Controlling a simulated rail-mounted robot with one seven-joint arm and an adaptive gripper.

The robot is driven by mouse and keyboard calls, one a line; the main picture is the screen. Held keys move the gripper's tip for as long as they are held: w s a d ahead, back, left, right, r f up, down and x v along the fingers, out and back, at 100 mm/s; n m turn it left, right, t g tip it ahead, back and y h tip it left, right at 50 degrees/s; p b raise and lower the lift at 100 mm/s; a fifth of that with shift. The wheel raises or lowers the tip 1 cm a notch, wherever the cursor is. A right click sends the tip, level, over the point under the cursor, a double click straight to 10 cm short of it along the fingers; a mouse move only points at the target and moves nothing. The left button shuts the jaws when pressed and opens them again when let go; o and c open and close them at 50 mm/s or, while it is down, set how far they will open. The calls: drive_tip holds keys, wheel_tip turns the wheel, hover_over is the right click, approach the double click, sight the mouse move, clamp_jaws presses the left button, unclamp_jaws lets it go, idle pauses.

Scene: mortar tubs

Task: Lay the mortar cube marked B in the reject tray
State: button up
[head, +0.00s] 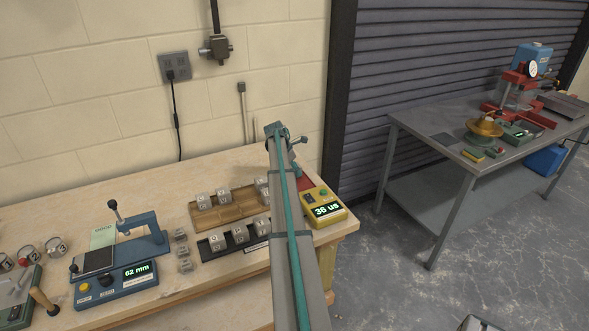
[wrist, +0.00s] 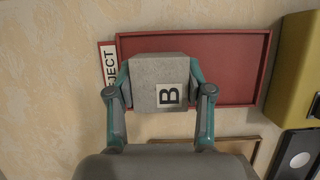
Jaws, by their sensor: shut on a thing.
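The mortar cube marked B (wrist: 147,72) is a grey block with a white label and a black letter, seen in the wrist view. My gripper (wrist: 160,90) is shut on it, one teal finger at each side. The red reject tray (wrist: 238,72) lies beyond and under the cube in that view, with its bare floor showing to the right. The cube overlaps the tray's left part; I cannot tell whether they touch. A white REJECT sign (wrist: 108,66) is at the tray's left end. In the head view only a red corner of the tray (head: 306,184) shows; my arm hides the rest.
A yellow meter reading 36 us (head: 323,207) stands beside the reject tray. A wooden tray (head: 222,217) and a dark tray (head: 205,250) hold other cubes. A blue device reading 62 mm (head: 115,285) stands left. A grey metal table (head: 425,165) is at right.

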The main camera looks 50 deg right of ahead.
drive_tip(key=shift+f, duration=0.1)
drive_tip(key=o, duration=1.4)
drive_tip(key=b+v, duration=0.3)
drive_tip(key=v, duration=0.9)
